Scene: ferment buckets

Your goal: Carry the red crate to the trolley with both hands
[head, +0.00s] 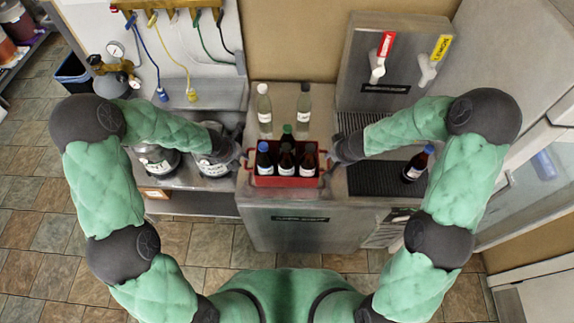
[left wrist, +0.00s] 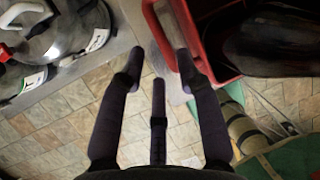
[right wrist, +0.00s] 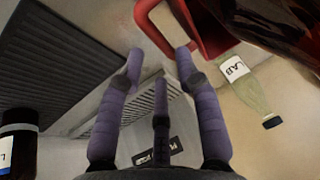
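The red crate (head: 285,181) stands on the metal counter in the head view, holding several dark capped bottles (head: 285,160). Its handle loops show at its ends in the left wrist view (left wrist: 150,18) and the right wrist view (right wrist: 146,18). My left gripper (head: 243,160) is at the crate's left end, fingers apart; one fingertip overlaps the handle in the left wrist view (left wrist: 160,54). My right gripper (head: 332,158) is at the right end, also with fingers apart, one fingertip over the handle opening (right wrist: 159,52). Contact cannot be told. I see no trolley.
Two clear bottles (head: 264,108) stand behind the crate. A dark bottle (head: 415,165) stands on the black drip grate (head: 385,178) at right, below a tap panel (head: 392,62). Metal kegs (head: 158,160) stand at left. Tiled floor (head: 40,215) is open at left.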

